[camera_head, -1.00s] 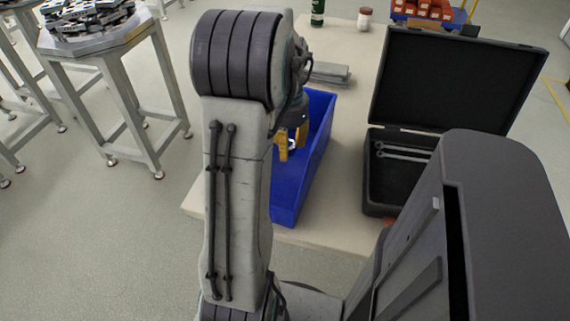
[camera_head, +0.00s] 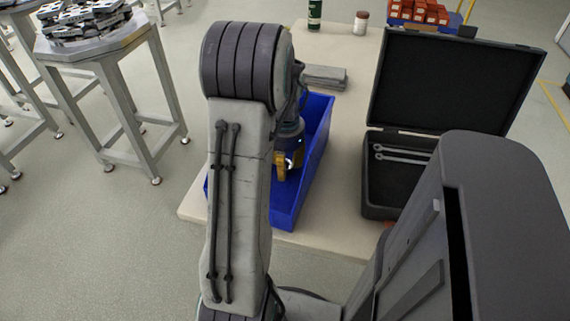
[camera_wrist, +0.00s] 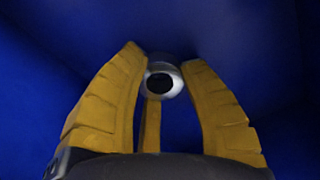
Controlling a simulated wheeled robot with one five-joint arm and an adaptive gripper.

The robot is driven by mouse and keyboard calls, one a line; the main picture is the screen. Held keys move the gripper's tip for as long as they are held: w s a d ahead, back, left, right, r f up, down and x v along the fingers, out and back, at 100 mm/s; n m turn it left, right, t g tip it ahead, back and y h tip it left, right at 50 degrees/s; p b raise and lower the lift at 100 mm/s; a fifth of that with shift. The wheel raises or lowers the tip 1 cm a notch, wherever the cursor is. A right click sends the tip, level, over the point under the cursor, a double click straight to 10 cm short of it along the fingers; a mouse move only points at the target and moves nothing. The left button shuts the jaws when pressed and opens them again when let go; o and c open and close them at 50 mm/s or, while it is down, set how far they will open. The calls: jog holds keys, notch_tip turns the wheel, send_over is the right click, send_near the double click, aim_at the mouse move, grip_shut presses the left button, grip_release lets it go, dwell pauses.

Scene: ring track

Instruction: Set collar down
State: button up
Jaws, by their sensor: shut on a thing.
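The collar (camera_wrist: 163,82) is a small silvery metal ring with a dark hole. In the wrist view it sits between the tips of the yellow fingers of my gripper (camera_wrist: 158,75), which is shut on it. Blue surfaces of the bin fill the view around it. In the head view my gripper (camera_head: 287,165) is down inside the blue bin (camera_head: 312,165), and my arm hides the bin's left part. A small bright bit of the collar shows at the fingers. I cannot tell whether the collar touches the bin floor.
An open black case (camera_head: 372,180) with wrenches (camera_head: 402,155) stands right of the bin on the table (camera_head: 345,200). A grey flat stack (camera_head: 325,77), a green bottle (camera_head: 314,15) and a white jar (camera_head: 361,22) are behind. A metal stool (camera_head: 100,50) bearing parts stands left.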

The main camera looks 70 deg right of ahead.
jog(key=shift+f, duration=0.1)
jog(key=o, duration=1.2)
jog(key=shift+c, duration=0.2)
notch_tip(320, 180, up, 12)
jog(key=p, duration=0.2)
dwell(0.4)
